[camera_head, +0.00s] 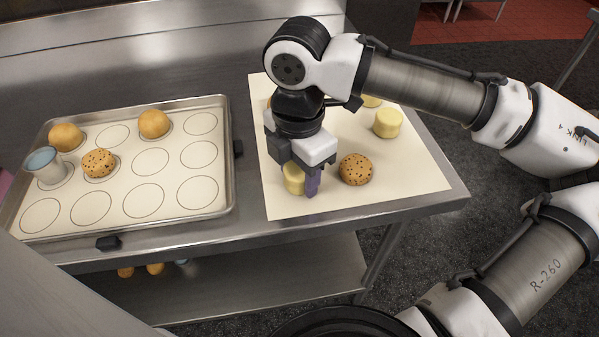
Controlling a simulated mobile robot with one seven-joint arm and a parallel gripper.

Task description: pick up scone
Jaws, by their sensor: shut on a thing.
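My gripper (303,181) points down over the cream sheet (412,186) on the right of the steel table. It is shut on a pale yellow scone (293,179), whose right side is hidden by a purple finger. I cannot tell whether this scone still touches the sheet. Another pale yellow scone (387,123) stands on the sheet to the right, and part of a further yellow one (371,101) shows behind the arm.
A brown speckled bun (356,169) lies on the sheet close to the right of my gripper. At left a metal tray (232,160) with printed circles holds two plain buns (153,123), a speckled bun (99,163) and a blue-topped cup (45,166). Several circles are empty.

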